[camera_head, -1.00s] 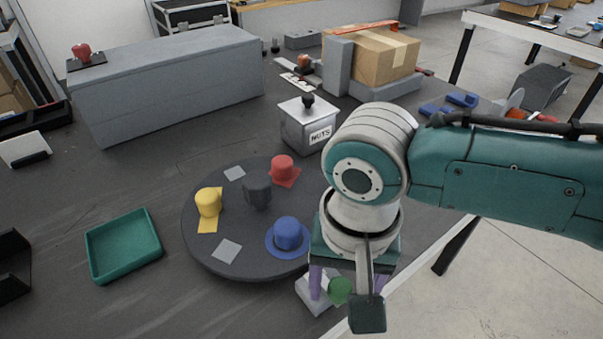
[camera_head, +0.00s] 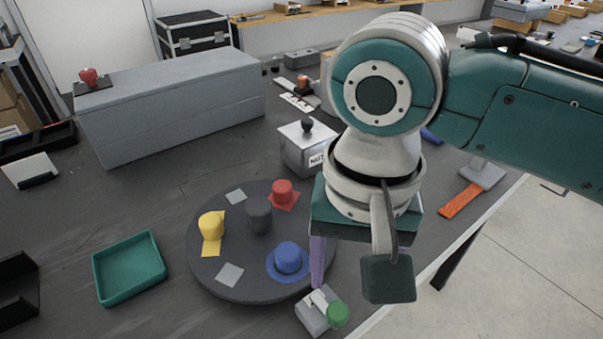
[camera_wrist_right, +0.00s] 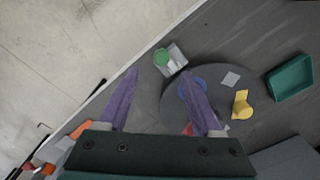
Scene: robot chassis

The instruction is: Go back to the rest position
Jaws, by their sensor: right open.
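My right gripper (camera_head: 336,276) is raised above the table's right edge, its purple fingers pointing down. One finger is largely hidden behind the wrist part in the head view. In the right wrist view the gripper (camera_wrist_right: 160,76) shows two purple fingers spread apart with nothing between them. Below lie a grey block (camera_head: 312,318) and a green knob (camera_head: 338,314), both apart from the fingers. My left gripper is in neither view.
A round dark turntable (camera_head: 215,276) holds yellow, red, dark and blue pieces. A green tray (camera_head: 128,268) lies left. A metal NUTS box (camera_head: 300,152) stands behind, close to my arm in the picture. A long grey block (camera_head: 180,110) is at the back.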

